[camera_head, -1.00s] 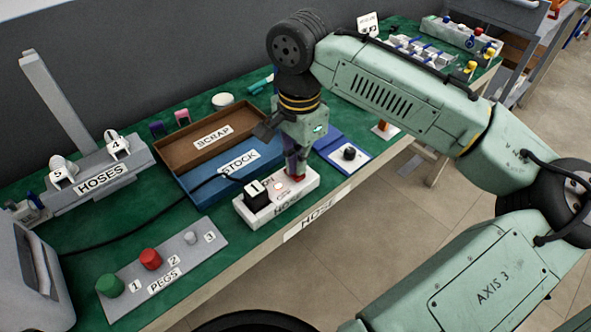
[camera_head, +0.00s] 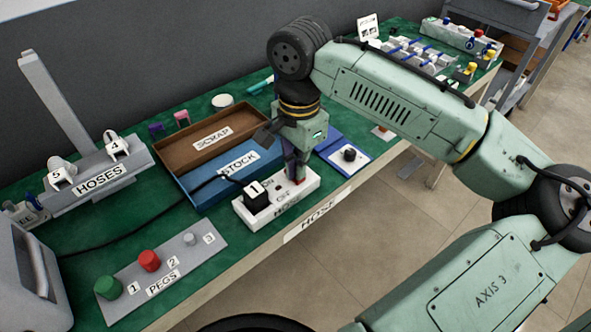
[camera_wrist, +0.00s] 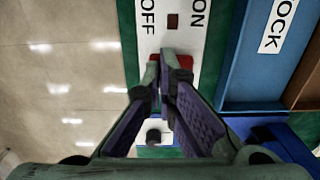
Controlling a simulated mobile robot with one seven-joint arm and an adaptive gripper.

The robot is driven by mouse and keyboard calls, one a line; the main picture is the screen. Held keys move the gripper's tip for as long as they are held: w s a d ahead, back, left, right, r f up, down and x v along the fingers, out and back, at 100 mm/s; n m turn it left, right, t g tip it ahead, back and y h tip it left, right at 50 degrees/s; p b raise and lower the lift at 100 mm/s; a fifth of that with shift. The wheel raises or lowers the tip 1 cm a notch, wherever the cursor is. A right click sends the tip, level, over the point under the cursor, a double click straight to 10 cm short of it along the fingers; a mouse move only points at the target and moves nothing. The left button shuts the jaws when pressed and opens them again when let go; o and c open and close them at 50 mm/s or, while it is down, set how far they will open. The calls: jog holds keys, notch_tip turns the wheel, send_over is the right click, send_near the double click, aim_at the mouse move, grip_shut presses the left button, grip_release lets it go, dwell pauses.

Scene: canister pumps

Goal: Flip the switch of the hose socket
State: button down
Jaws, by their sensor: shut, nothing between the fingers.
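The hose socket (camera_head: 244,214) is a white block on the green table in the head view. A black plug marked 1 (camera_head: 256,202) sits in it, with a black cable running left. In the wrist view the socket's top (camera_wrist: 146,42) shows ON and OFF lettering, a small dark red square (camera_wrist: 173,21) and a red switch (camera_wrist: 184,60). My gripper (camera_head: 299,178) is over the socket's right end, pointing down. In the wrist view its shut, empty fingertips (camera_wrist: 170,64) are at the red switch and partly hide it. I cannot tell which way the switch is tipped.
A blue STOCK tray (camera_head: 205,201) and a brown SCRAP tray (camera_head: 168,159) lie behind the socket. A blue board with a black knob (camera_head: 349,154) is to the right. A PEGS plate (camera_head: 190,262) lies front left. The table's front edge is close.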

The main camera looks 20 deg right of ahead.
jog(key=shift+r+p, duration=3.15)
jog(key=shift+r, duration=0.3)
